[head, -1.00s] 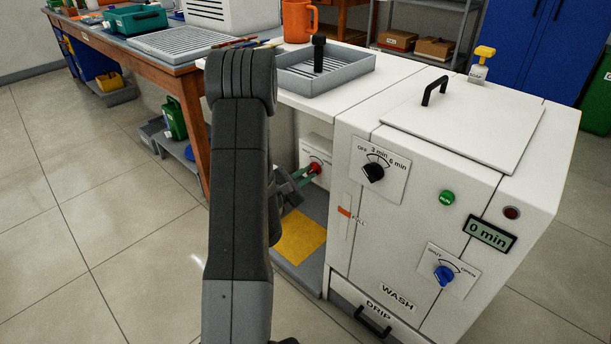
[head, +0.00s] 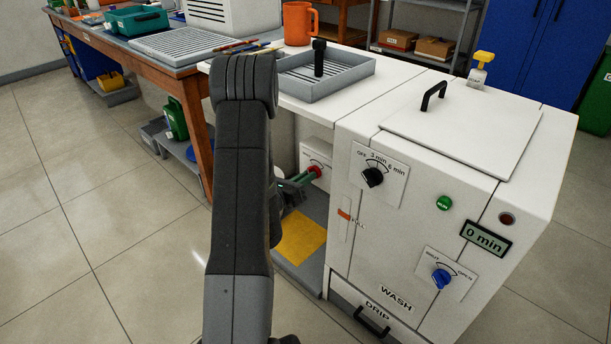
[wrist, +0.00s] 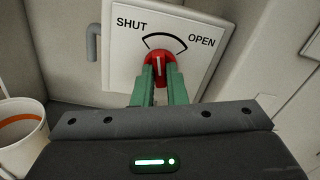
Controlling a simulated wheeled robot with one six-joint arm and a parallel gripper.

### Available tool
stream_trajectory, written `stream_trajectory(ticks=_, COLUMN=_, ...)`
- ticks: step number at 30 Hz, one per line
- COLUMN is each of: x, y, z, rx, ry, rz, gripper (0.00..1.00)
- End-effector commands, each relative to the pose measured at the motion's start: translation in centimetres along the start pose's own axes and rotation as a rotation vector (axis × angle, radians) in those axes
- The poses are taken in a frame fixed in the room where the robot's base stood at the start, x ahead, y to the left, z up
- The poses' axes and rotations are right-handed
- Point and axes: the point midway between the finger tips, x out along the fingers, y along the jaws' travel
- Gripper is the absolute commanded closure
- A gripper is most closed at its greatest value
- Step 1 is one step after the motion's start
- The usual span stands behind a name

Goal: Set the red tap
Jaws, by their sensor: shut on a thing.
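The red tap (wrist: 158,62) is a round red knob with a white pointer line on a white plate (wrist: 118,75) marked SHUT at left and OPEN at right. In the wrist view the line points almost straight up in the picture, between the two marks. My gripper (wrist: 159,78) has green fingers on either side of the knob and is shut on it. In the head view the red tap (head: 315,171) is on a low white box left of the washer, with my gripper (head: 308,176) at it, partly hidden by my arm.
The white washer (head: 400,245) stands close right, with a black dial (head: 373,177), a blue tap (head: 441,278) and a display reading 0 min (head: 486,239). A yellow mat (head: 301,235) lies below. A white bucket with an orange band (wrist: 22,140) is at left in the wrist view.

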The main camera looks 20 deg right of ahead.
Motion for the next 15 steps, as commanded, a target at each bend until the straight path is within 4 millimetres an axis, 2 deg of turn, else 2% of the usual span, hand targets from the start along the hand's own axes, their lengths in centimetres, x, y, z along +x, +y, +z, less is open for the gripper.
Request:
stream_trajectory(ticks=6, x=-0.06, y=0.02, z=0.04, rx=-0.195, ry=0.004, rz=0.002, gripper=1.00)
stream_trajectory(ticks=15, x=-0.05, y=0.09, z=-0.01, rx=-0.392, ry=0.003, rz=0.002, gripper=1.00)
